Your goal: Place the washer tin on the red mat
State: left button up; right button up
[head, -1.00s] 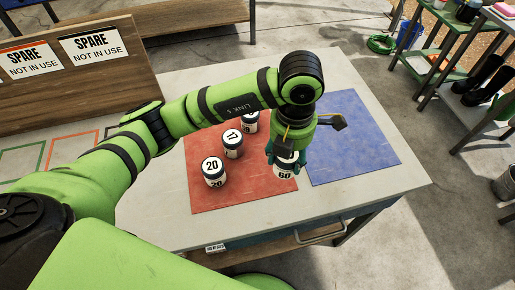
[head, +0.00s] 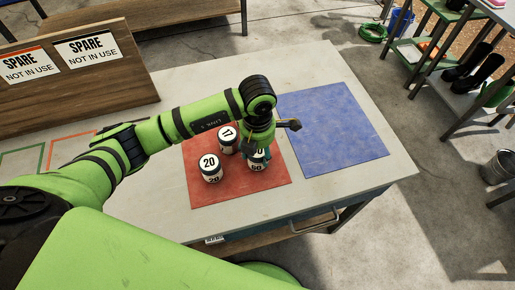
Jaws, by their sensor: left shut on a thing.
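The red mat (head: 232,193) lies on the table, with white tins with dark lids on it. One tin reads 20 (head: 211,168) and one reads 17 (head: 227,139). My left gripper (head: 261,149) points down and is shut on a tin marked 60 (head: 259,163), over the right part of the red mat. I cannot tell whether this tin touches the mat. No label spells out washers. My left arm hides the far part of the mat. My right gripper is not in view.
A blue mat (head: 335,130) lies empty to the right of the red one. A wooden board with "SPARE NOT IN USE" signs (head: 88,47) stands at the left, near green and orange outlines on the table. Shelves with boots stand at the far right.

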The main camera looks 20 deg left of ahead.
pick_arm(q)
jog(key=shift+f, duration=0.1)
jog(key=o, duration=0.8)
jog(key=shift+f, duration=0.1)
jog(key=o, duration=0.4)
jog(key=shift+o, duration=0.2)
jog(key=shift+r, duration=0.35)
notch_tip(320, 180, up, 12)
jog(key=b, duration=0.3)
jog(key=shift+f, duration=0.15)
